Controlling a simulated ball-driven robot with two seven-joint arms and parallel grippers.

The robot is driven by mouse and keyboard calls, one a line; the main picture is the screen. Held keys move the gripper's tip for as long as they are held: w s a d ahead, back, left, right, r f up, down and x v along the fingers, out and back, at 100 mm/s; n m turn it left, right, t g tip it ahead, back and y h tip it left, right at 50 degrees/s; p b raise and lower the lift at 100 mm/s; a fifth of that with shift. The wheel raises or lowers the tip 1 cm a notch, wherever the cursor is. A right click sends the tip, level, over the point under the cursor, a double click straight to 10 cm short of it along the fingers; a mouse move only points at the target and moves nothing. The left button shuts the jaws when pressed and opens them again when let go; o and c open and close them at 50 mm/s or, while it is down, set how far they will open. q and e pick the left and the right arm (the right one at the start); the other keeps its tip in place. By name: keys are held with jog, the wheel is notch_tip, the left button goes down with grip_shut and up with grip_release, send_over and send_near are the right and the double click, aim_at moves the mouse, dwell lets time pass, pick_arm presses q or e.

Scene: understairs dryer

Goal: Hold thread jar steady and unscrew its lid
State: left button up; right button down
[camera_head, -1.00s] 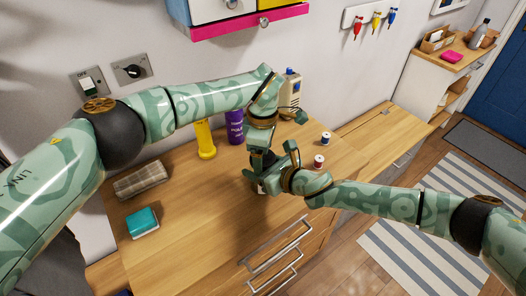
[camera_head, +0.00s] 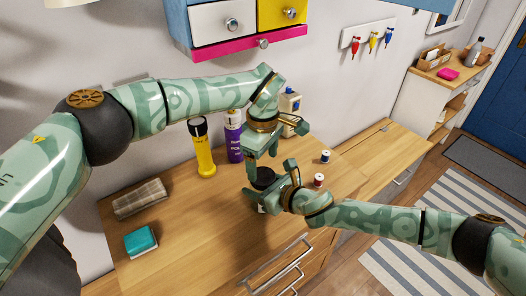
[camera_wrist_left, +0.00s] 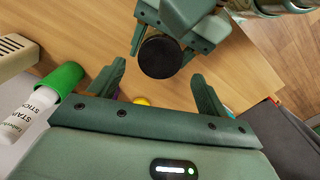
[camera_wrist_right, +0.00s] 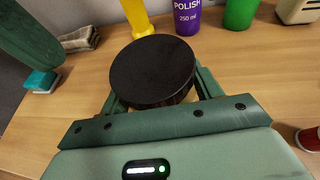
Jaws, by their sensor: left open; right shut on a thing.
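The thread jar stands on the wooden worktop, its round black lid (camera_head: 263,178) facing up; the lid also shows in the left wrist view (camera_wrist_left: 160,56) and, large, in the right wrist view (camera_wrist_right: 153,70). The lid sits on the jar, and most of the jar's body is hidden. My right gripper (camera_head: 278,187) comes from the right and is shut on the jar below the lid, with a finger on either side. My left gripper (camera_head: 268,162) is above the jar, open and empty, its fingers pointing down. In the left wrist view the lid lies ahead of its spread fingertips (camera_wrist_left: 158,78).
A sponge (camera_head: 140,240) and a folded cloth (camera_head: 140,198) lie left, with clear worktop between.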

aim_at(263, 175)
pick_arm(q)
jog(key=shift+f, duration=2.25)
jog(key=c, duration=1)
jog(key=n, duration=0.3)
jog(key=shift+n, duration=0.3)
jog(key=shift+c, duration=0.2)
jog(key=o, duration=1.1)
